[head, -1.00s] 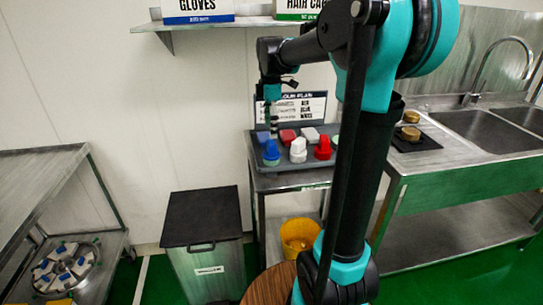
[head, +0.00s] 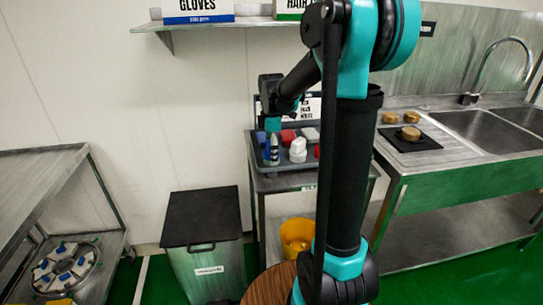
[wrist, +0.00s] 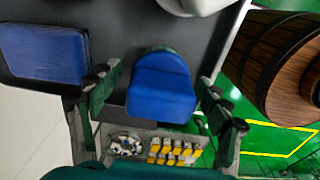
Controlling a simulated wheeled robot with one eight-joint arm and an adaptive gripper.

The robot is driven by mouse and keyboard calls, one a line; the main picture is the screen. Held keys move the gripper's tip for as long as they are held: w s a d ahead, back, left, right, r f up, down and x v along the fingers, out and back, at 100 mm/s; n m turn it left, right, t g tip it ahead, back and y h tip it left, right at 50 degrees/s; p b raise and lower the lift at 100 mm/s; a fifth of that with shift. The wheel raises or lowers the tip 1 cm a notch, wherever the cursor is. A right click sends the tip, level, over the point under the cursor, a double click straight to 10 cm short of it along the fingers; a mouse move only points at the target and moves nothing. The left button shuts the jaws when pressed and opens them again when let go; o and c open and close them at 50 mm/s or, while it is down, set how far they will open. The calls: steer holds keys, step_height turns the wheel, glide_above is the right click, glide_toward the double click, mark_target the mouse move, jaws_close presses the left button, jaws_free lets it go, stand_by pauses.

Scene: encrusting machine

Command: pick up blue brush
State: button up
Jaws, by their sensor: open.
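The blue brush (wrist: 162,88) stands in the grey tray (head: 290,167) on the small metal table, near the tray's front left. In the wrist view its blue body lies between the two fingers of my gripper (wrist: 160,80). The fingers are open, with a visible gap on each side of the brush. In the head view my gripper (head: 272,150) points down over the brush's place and mostly hides it. A flat blue piece (wrist: 43,50) lies left of the brush in the wrist view.
A white brush (head: 298,150) stands just right of my gripper, with red pieces (head: 288,136) near it. The dark-lidded bin (head: 202,215) is front left of the table. A yellow bucket (head: 298,234) sits below. The sink counter (head: 450,140) is at the right.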

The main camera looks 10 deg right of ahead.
steer(key=shift+c, duration=0.3)
steer(key=c, duration=1.4)
steer(key=shift+r, duration=0.1)
step_height(320, 180, up, 20)
steer(key=shift+f, duration=0.1)
